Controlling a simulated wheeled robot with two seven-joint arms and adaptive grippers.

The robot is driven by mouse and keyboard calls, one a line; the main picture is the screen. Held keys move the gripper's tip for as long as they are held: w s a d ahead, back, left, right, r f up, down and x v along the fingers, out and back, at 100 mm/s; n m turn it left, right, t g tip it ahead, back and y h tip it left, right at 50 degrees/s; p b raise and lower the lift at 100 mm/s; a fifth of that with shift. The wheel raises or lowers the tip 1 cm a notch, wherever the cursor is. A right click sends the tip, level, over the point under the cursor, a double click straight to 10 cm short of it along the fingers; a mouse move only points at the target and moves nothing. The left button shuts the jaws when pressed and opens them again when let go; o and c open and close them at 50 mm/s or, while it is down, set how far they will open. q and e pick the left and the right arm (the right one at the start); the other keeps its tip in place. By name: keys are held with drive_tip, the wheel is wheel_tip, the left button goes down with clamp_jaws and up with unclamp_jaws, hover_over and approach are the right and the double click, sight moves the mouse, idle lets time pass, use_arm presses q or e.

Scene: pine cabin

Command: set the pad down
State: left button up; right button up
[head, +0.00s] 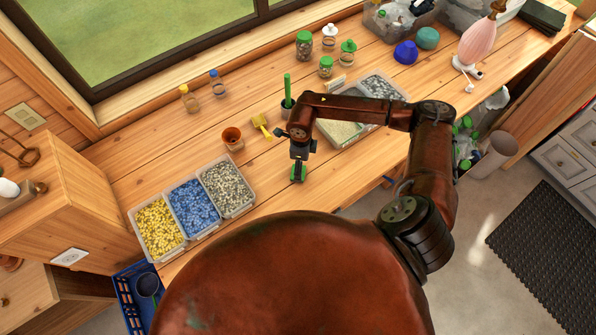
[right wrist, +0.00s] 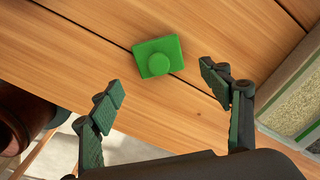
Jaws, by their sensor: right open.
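The pad is a bright green square block with a round knob on top. In the right wrist view the pad (right wrist: 172,47) lies knob up on the wooden bench, apart from both fingers and just beyond the gap between them. In the head view the pad (head: 298,173) shows as a small green patch near the bench's front edge, partly hidden by my gripper. My right gripper (right wrist: 161,82) is open and empty, its fingers spread wide. In the head view my right gripper (head: 299,157) points down over the pad. My left gripper is not in view.
Trays of yellow (head: 157,227), blue (head: 195,205) and grey pellets (head: 227,187) stand left of the gripper. A terracotta pot (head: 232,138) and yellow scoop (head: 261,125) are behind. Another tray (head: 342,132) is close on the right. Bare bench lies around the pad.

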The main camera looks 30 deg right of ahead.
drive_tip(key=shift+w+f+p, duration=0.1)
drive_tip(key=shift+f+p, duration=0.55)
drive_tip(key=shift+f, duration=2.05)
drive_tip(key=c, duration=1.4)
drive_tip(key=shift+o, duration=0.2)
drive_tip(key=shift+r, duration=0.15)
